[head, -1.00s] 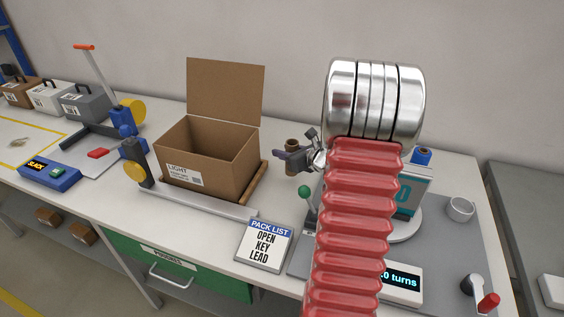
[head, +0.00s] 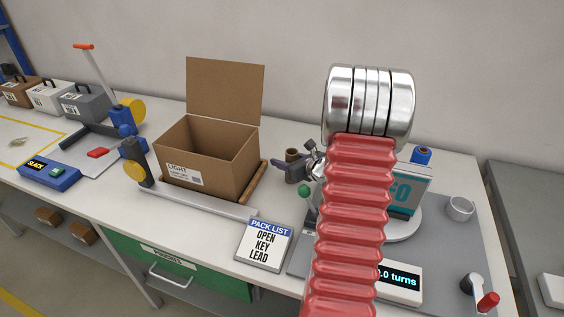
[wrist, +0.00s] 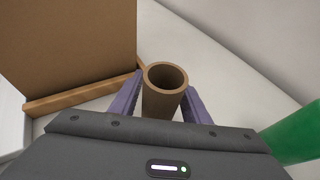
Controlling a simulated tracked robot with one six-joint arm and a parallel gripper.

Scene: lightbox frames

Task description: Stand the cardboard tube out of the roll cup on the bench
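The brown cardboard tube (head: 292,154) is upright just right of the open box in the head view. In the wrist view its hollow top (wrist: 165,78) faces the camera, between the two purple fingers. My gripper (head: 290,168) is shut on the tube, one finger close along each side (wrist: 164,92). A small grey cup (head: 460,208), apparently the roll cup, stands empty at the bench's right.
The open cardboard box (head: 205,160) with a raised lid stands left of the tube. A blue spool (head: 421,155) and a turntable carton (head: 408,190) stand right.

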